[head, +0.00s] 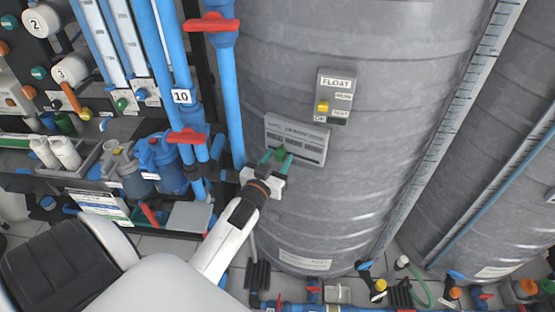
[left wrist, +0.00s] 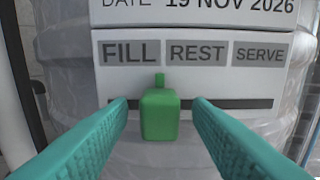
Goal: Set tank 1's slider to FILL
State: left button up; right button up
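Tank 1 (head: 400,90) is a large grey ribbed cylinder with a white slider panel (head: 305,141) on its front. In the left wrist view the panel reads FILL (left wrist: 130,53), REST (left wrist: 196,53) and SERVE (left wrist: 258,54). The green slider knob (left wrist: 160,115) sits on the dark slot below. Its pointer stands near the boundary between FILL and REST. My left gripper (head: 278,160) is at the panel. Its teal fingers (left wrist: 160,118) are open on both sides of the knob, with gaps visible on each side. My right gripper is not in view.
A FLOAT switch box (head: 336,95) with a yellow knob is above the panel. Blue pipes with red valve handles (head: 187,136) stand close on the left. A second grey tank (head: 500,170) is at the right. Valves and hoses lie along the floor.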

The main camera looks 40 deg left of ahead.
pick_arm(q)
jog(key=s+d+b, duration=0.1)
jog(key=s+d, duration=0.1)
jog(key=s, duration=0.9)
jog(key=shift+s+d, duration=0.2)
jog(key=shift+s, duration=0.2)
